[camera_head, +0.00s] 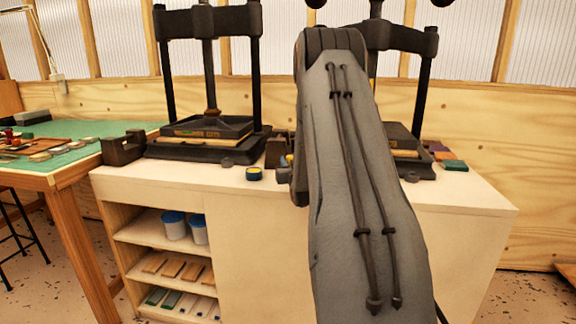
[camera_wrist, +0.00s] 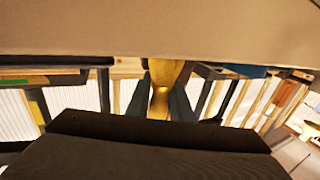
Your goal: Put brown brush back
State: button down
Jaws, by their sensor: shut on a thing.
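My gripper (camera_wrist: 165,106) is shut on a golden-brown piece that looks like the brown brush (camera_wrist: 163,75), held between its two dark fingers. Only a narrow stretch of the brush shows, and I cannot make out its bristles. Its upper end in the wrist view runs up to a broad beige surface, and I cannot tell whether it touches it. In the head view my arm hides the gripper and the brush behind it, over the white counter (camera_head: 470,195).
Two black presses stand on the counter, one at left (camera_head: 210,130) and one partly behind my arm (camera_head: 425,80). A green-topped table (camera_head: 85,135) is at left. Shelves below hold blue-lidded tubs (camera_head: 174,228).

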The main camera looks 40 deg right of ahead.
jog(key=shift+f, duration=0.6)
jog(key=shift+f, duration=0.15)
jog(key=c, duration=1.6)
grip_release()
jog(key=shift+o, duration=0.2)
